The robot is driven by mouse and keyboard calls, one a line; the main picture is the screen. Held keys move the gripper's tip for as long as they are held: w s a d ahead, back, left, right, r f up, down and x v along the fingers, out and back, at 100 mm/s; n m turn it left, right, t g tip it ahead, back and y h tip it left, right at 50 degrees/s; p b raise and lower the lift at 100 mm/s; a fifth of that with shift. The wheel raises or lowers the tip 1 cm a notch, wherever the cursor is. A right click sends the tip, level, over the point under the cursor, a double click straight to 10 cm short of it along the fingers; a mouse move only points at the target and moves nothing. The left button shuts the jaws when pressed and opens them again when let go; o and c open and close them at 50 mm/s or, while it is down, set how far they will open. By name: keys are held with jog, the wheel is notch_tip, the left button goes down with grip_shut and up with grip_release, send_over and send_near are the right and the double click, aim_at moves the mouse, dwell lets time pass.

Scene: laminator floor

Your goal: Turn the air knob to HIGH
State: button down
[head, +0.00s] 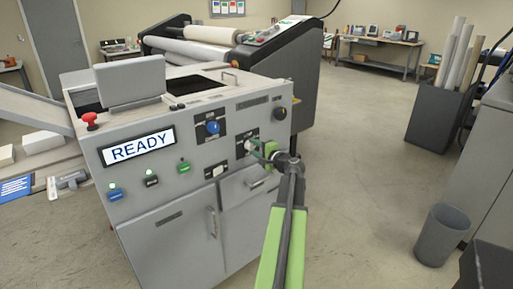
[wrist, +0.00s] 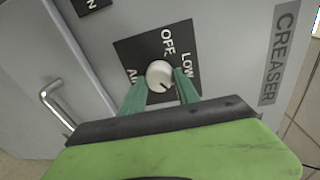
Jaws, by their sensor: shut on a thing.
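The air knob (wrist: 159,73) is a round, pale knob on a black plate (wrist: 128,52) on the grey machine's front. It also shows small in the head view (head: 247,146). The plate reads OFF above the knob and LOW to its upper right in the wrist view; AIR is partly covered at left. No HIGH label is visible. A short dark mark sits on the knob's lower right edge, pointing away from OFF. My gripper (wrist: 159,84) has its green fingers on either side of the knob, shut on it; it also shows in the head view (head: 258,149).
The machine's lit display (head: 138,148) reads READY. A blue knob (head: 212,128) sits above the air knob, and a black knob (head: 280,113) to its upper right. A door handle (wrist: 56,103) sticks out nearby. A grey bin (head: 443,235) stands at right on open floor.

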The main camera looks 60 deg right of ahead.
dwell(0.4)
jog(key=c, duration=0.9)
grip_release()
jog(key=p+v, duration=0.2)
jog(key=v, duration=1.5)
jog(key=shift+s+a, duration=0.1)
jog(key=shift+s, duration=0.1)
